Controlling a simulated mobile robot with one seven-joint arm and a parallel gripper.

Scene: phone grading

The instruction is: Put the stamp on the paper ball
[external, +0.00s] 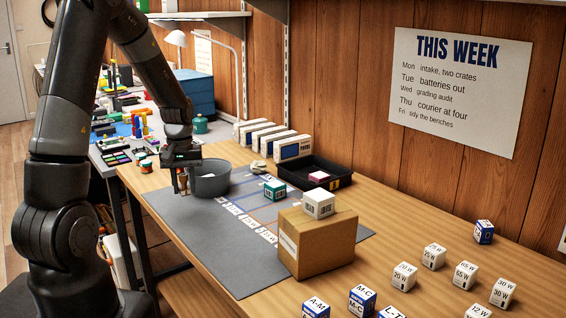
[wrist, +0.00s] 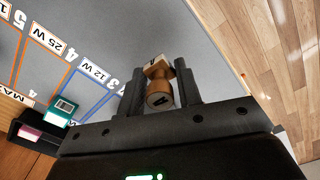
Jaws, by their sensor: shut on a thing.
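My gripper (external: 182,183) is shut on a small wooden stamp (wrist: 160,91) with a round end and a dark mark on it. In the wrist view the stamp sits between the two dark fingers of my gripper (wrist: 158,92). In the external view the gripper is over the left far part of the grey mat, just left of a grey round bin (external: 211,183). I cannot clearly make out a paper ball. A small pale lump (external: 259,167) lies right of the bin, too small to identify.
A cardboard box (external: 317,245) with a white cube (external: 319,204) on it stands at the mat's near right. A black tray (external: 343,182) holds a pink-and-white item. A green-and-white block (external: 274,190) lies on the marked lanes. Several labelled cubes lie at right. The mat's left front (external: 222,252) is clear.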

